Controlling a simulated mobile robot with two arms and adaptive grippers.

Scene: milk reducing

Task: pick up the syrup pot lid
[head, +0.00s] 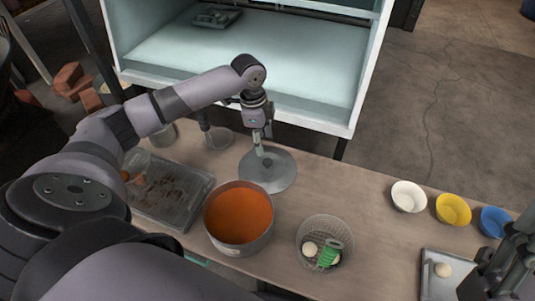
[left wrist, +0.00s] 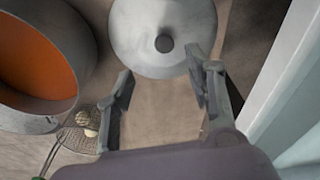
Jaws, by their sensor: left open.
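The syrup pot lid (head: 281,176) is a grey metal disc with a dark round knob, lying on the table behind the syrup pot. In the left wrist view the lid (left wrist: 137,30) is at the top centre, its knob just beyond the fingertips. My left gripper (head: 262,147) is above the lid near the knob. In the left wrist view my left gripper (left wrist: 158,75) has its fingers apart with nothing between them. The syrup pot (head: 213,236) stands uncovered, full of orange syrup. My right gripper (head: 500,270) is partly in view at the lower right; its fingers are unclear.
A wire basket (head: 325,222) with pale round items and a green-handled thing is right of the pot. A dark tray (head: 203,186) is at left. White (head: 408,196), yellow (head: 453,209) and blue (head: 495,221) bowls stand at right. A white cabinet (head: 345,131) borders the table behind.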

